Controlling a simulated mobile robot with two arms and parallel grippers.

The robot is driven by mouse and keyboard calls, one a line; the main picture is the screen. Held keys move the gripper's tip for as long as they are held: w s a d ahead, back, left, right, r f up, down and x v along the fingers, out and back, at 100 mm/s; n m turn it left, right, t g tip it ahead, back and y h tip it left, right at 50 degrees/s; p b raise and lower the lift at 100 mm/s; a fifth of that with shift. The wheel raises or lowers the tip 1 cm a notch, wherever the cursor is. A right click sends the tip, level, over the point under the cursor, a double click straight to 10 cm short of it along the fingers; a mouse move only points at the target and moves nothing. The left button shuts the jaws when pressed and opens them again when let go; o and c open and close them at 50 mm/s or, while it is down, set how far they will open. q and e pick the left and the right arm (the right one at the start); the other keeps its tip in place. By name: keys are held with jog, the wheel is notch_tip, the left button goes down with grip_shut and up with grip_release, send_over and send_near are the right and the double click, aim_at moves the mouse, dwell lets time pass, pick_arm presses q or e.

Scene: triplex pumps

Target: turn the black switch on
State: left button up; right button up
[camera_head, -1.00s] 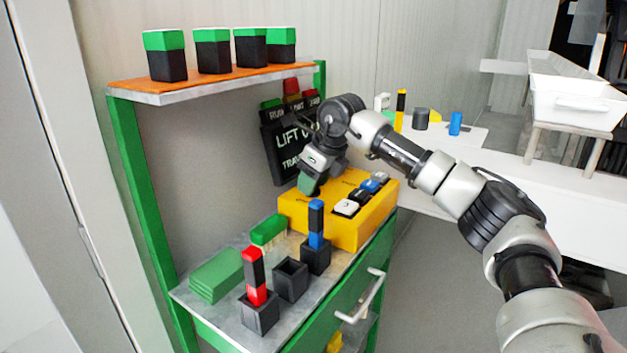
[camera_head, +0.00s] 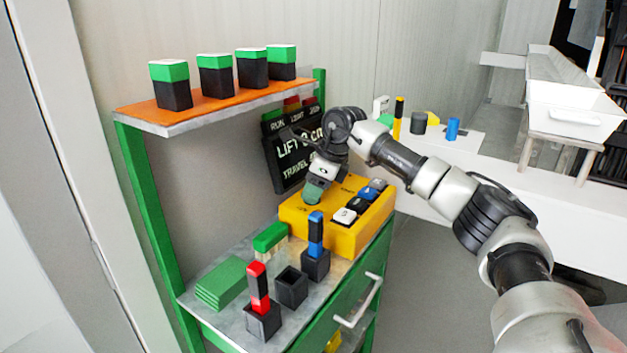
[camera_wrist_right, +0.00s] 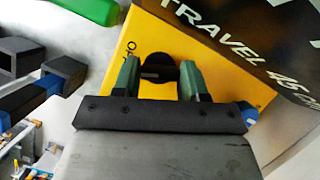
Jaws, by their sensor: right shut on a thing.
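The black switch (camera_wrist_right: 159,68) is a round dark knob on top of the yellow box (camera_wrist_right: 128,50), seen in the right wrist view. My right gripper (camera_wrist_right: 161,78) has its two green fingers on either side of the knob, shut on it. In the head view the yellow box (camera_head: 365,232) stands on the bench, and my right gripper (camera_head: 314,194) points down at its back left part. The switch is hidden by the gripper there. My left gripper is not in view.
A black sign (camera_head: 291,158) with white lettering hangs behind the box. White, black and blue buttons (camera_head: 345,216) line the box's right side. Blue (camera_head: 316,232) and red (camera_head: 259,285) sticks stand in black holders in front. An orange shelf (camera_head: 215,103) with green-and-black blocks is above left.

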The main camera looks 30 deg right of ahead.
jog(key=n+p, duration=0.2)
jog(key=n, duration=0.1)
jog(key=shift+w+r+g+y+p, duration=0.1)
jog(key=shift+r+g+y+p, duration=0.15)
jog(key=shift+g+y+p, duration=0.15)
jog(key=shift+n+g+p, duration=0.5)
jog(key=shift+n+p, duration=0.2)
jog(key=shift+n, duration=0.5)
jog(key=shift+f+n+g+y+p, duration=0.1)
jog(key=shift+n+g+y+p, duration=0.25)
jog(key=shift+n, duration=0.85)
jog(key=o, duration=0.9)
